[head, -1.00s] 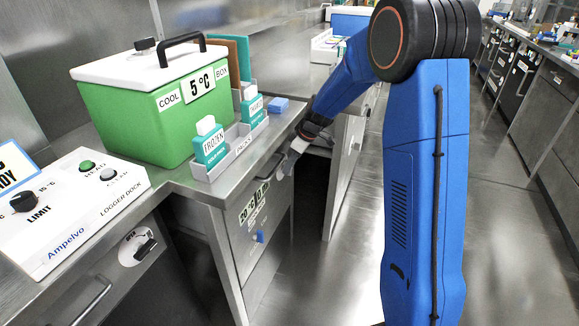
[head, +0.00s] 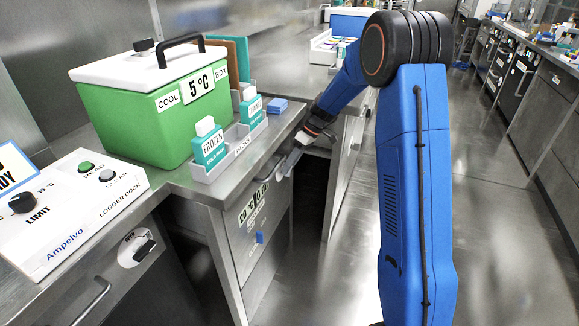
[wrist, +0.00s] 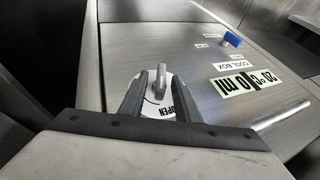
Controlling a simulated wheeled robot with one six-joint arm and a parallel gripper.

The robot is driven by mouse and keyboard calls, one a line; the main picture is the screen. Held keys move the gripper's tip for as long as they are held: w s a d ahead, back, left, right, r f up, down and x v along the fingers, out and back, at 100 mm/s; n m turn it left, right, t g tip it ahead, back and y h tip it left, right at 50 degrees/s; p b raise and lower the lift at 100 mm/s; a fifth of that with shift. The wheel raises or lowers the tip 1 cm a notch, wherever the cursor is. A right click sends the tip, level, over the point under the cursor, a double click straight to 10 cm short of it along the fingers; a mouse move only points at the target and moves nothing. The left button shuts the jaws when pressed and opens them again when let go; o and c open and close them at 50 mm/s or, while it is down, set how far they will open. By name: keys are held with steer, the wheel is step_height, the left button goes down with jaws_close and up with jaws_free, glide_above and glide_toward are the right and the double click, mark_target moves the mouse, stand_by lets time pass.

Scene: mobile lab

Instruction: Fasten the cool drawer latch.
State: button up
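The cool drawer front (head: 262,222) carries labels and a small blue piece; it fills much of the wrist view (wrist: 185,65), where a COOL BOX label shows. The latch is a grey lever knob (wrist: 160,80) on a white round plate (wrist: 152,108) marked OPEN. In the wrist view my gripper (wrist: 160,88) has its two fingers apart, one on each side of the knob. I cannot tell whether either finger touches it. In the head view my gripper (head: 294,156) is at the upper part of the drawer front, hiding most of the latch.
On the counter stand the green cool box (head: 140,120), a rack (head: 232,150) with teal-labelled packs, and the logger dock (head: 70,210). Another drawer with a black knob (head: 145,248) is at lower left. The aisle floor (head: 500,220) at right is clear.

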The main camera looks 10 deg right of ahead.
steer(key=v, duration=1.7)
steer(key=shift+r, duration=0.2)
